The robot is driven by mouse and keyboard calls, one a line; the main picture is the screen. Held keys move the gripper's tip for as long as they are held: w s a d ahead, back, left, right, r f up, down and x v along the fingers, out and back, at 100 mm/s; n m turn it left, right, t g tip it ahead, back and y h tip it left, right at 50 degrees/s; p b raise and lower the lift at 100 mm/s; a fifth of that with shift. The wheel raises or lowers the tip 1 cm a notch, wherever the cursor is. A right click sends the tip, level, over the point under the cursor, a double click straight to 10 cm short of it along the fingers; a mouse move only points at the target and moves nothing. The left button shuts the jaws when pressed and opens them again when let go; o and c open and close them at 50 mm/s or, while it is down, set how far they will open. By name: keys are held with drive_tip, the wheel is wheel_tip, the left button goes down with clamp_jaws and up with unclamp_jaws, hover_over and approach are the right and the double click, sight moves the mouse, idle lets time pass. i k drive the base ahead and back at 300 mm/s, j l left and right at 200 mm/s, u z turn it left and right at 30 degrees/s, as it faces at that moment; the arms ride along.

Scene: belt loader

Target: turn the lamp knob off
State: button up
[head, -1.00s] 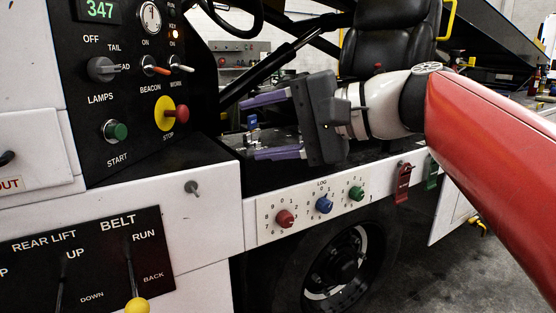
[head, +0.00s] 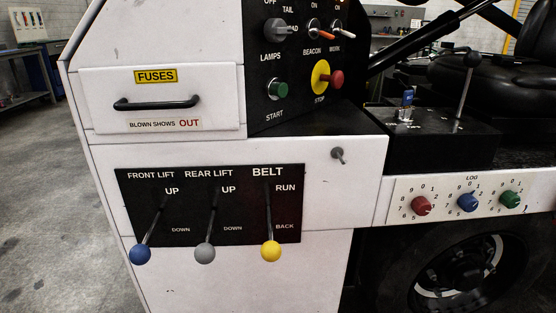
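The lamp knob (head: 278,31) is a grey knob on the black panel at the top of the head view, above the word LAMPS. OFF is to its upper left, partly cut by the frame edge, TAIL is above it, and HEAD is to its right, partly covered. Its pointer reaches right, toward HEAD. My gripper is out of the picture.
Beside the knob are the beacon switch (head: 321,33), the work switch (head: 342,32), the green start button (head: 278,90) and the red stop button (head: 336,80). Below are the blue (head: 140,254), grey (head: 205,252) and yellow (head: 270,251) lever balls. The fuse drawer handle (head: 155,104) sticks out.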

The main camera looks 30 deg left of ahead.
sight(276, 30)
drive_tip(key=j+u, duration=0.55)
drive_tip(key=u, duration=0.25)
drive_tip(key=j+u, duration=0.55)
drive_tip(key=u, duration=0.25)
drive_tip(key=i+j+u, duration=0.1)
drive_tip(key=u, duration=0.35)
drive_tip(key=i+j+u, duration=0.1)
drive_tip(key=u, duration=0.3)
drive_tip(key=i+j+z, duration=0.25)
drive_tip(key=z, duration=0.3)
drive_tip(key=i+j+z, duration=0.2)
drive_tip(key=z, duration=0.15)
drive_tip(key=i+j+z, duration=0.1)
drive_tip(key=z, duration=0.3)
drive_tip(key=j+z, duration=0.35)
drive_tip(key=k+j+z, duration=0.25)
drive_tip(key=i+l, duration=0.1)
drive_tip(key=l, duration=0.45)
drive_tip(key=i+l, duration=0.1)
drive_tip(key=l, duration=0.45)
drive_tip(key=i+l, duration=0.1)
drive_tip(key=l, duration=0.45)
